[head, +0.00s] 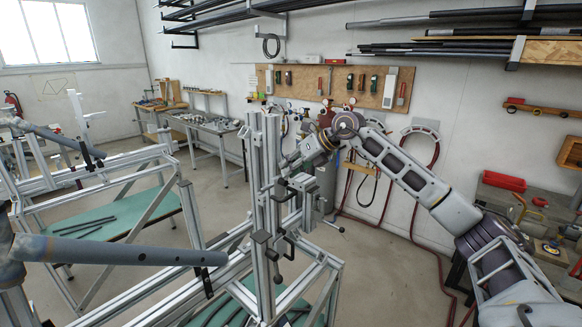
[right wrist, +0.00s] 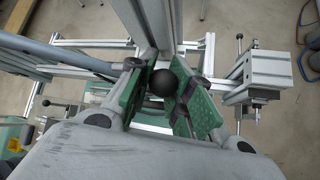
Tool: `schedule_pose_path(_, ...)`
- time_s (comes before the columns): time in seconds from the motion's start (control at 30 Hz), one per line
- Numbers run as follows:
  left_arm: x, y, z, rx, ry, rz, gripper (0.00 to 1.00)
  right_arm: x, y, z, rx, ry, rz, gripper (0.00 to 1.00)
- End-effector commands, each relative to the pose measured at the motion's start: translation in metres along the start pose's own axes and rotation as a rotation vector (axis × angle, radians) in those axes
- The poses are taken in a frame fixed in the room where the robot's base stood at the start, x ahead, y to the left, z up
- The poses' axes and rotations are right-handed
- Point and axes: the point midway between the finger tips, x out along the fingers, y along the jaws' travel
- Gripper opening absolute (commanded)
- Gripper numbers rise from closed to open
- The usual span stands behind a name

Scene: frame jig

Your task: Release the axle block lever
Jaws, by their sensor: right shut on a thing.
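The frame jig's aluminium upright (head: 266,190) stands in the middle of the head view, with clamp blocks and dark-knobbed levers on it. My right gripper (head: 287,163) reaches the right side of this upright from the right. In the right wrist view, the green pads of my right gripper (right wrist: 170,92) close around a black ball knob (right wrist: 164,82), which looks like the end of the axle block lever. The lever's shaft is hidden behind the knob. A metal block (head: 303,188) sits on the jig just below the gripper. My left gripper is not in view.
A grey-blue tube (head: 120,252) runs across the lower left toward the upright. A second jig with a green shelf (head: 115,222) stands at the left. A workbench (head: 210,124) is behind, and a tool board (head: 335,86) hangs on the wall. Open floor lies between.

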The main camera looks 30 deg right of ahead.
Motion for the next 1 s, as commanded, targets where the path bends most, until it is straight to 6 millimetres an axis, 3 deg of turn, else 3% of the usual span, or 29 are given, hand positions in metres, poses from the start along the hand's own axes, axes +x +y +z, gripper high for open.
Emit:
schedule_pose_path(0.5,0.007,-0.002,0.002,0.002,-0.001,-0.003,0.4,0.001,0.018,-0.003,-0.236,-0.021,-0.235,0.0)
schedule_pose_path(1.0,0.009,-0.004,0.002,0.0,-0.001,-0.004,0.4,0.002,0.02,-0.004,-0.276,-0.021,-0.276,0.0)
